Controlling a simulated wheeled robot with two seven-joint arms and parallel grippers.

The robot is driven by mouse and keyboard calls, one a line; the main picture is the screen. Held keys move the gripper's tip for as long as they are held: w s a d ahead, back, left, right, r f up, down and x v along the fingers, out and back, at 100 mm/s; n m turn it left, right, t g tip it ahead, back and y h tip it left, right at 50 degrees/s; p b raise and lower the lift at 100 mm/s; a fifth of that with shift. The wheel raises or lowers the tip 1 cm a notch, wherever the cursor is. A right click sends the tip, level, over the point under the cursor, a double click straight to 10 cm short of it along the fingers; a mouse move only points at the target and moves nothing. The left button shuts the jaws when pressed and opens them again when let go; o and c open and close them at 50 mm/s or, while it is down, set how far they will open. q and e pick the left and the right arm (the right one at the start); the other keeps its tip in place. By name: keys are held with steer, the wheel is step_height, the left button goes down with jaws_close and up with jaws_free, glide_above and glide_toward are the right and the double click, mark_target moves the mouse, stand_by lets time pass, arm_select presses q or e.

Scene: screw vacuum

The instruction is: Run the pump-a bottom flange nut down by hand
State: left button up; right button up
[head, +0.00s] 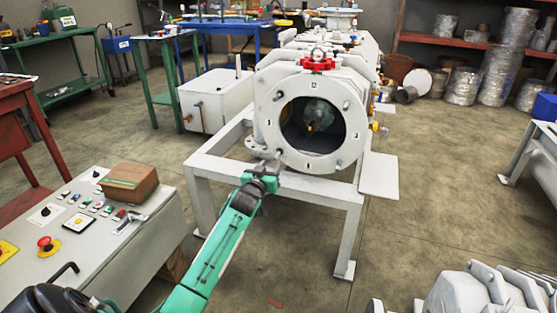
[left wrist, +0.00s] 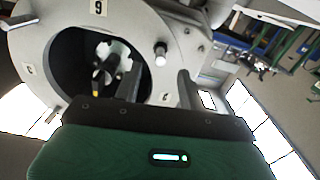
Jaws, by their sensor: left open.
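The pump (head: 322,148) stands on a white frame, with its round, open flange face toward me and number labels around the rim. In the left wrist view the flange (left wrist: 35,45) surrounds a dark bore with a shaft end inside. A stud end with a nut (left wrist: 160,52) sticks out of the flange face; I cannot tell which flange nut it is. My left gripper (head: 266,164) is at the lower left of the flange. In the left wrist view my left gripper (left wrist: 157,76) is open, its two fingers on either side of the nut's line, with no visible contact. My right gripper is out of view.
A control console (head: 95,240) with buttons and a brown box (head: 131,183) is at the left. A red valve handle (head: 317,65) sits on top of the pump. A white box unit (head: 215,98) stands left of it.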

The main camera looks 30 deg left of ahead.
mark_target(275, 159)
arm_select(q)
steer(key=b+x, duration=0.2)
steer(key=x, duration=0.5)
steer(key=shift+w, duration=0.15)
jaws_close()
